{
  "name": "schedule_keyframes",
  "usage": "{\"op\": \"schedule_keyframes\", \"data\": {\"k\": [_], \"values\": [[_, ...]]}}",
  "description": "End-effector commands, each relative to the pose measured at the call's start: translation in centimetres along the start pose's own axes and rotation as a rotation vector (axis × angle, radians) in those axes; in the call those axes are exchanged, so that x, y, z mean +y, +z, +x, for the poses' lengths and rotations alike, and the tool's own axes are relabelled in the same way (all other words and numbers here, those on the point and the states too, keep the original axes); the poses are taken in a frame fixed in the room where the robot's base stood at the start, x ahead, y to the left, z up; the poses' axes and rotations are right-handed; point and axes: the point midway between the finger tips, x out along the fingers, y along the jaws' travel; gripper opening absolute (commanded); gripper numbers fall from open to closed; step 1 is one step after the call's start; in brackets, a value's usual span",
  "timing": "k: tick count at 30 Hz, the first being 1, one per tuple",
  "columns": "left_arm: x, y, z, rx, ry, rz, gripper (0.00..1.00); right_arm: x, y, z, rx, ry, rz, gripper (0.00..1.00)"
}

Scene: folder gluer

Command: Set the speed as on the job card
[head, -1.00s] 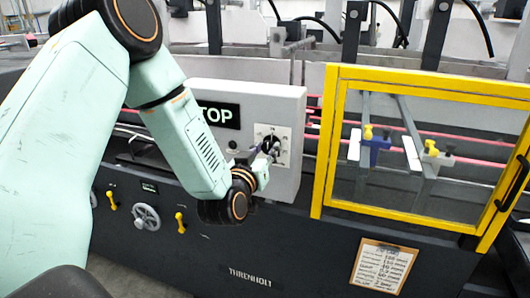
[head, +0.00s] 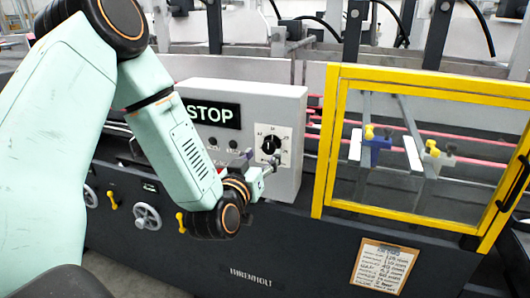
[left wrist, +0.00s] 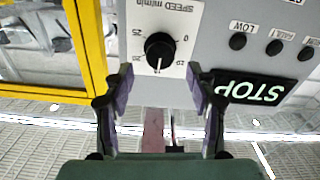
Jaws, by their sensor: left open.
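The speed knob (head: 270,145) is a black round dial on a white scale plate on the grey control box. In the left wrist view the knob (left wrist: 159,46) appears upside down under "SPEED m/min", its white pointer line towards the bottom of the picture. The exact value is too small to read surely. My left gripper (head: 258,168) is open and empty, just below the knob in the head view. In the left wrist view its fingertips (left wrist: 160,82) are spread, apart from the knob. The job card (head: 383,267) is on a clipboard at lower right; its figures are unreadable.
A STOP display (head: 212,113) and small black buttons (head: 233,145) are on the same box (head: 280,100). A yellow-framed guard (head: 325,150) stands to the right. Handwheels (head: 147,216) and yellow levers (head: 181,222) are on the dark front below.

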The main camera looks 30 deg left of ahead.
Motion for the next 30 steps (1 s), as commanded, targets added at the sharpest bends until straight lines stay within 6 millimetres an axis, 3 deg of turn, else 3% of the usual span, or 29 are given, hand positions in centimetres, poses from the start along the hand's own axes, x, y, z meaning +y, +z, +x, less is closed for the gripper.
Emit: {"op": "schedule_keyframes", "data": {"k": [3, 9, 27, 30], "values": [[0.0, 0.0, -1.9, -0.002, -0.002, -0.004, 0.57, 0.0, 0.0, 0.0, 0.000, 0.000, 0.000, 0.40], [0.0, 0.0, -3.7, 0.000, -0.001, -0.002, 0.57, 0.0, 0.0, 0.0, 0.000, 0.000, 0.000, 0.40], [0.0, 0.0, -4.0, -0.002, 0.001, -0.006, 0.57, 0.0, 0.0, 0.0, 0.000, 0.000, 0.000, 0.40], [0.3, 1.2, -4.0, -0.057, 0.011, -0.035, 0.57, 0.0, 0.0, 0.0, 0.000, 0.000, 0.000, 0.40]]}}
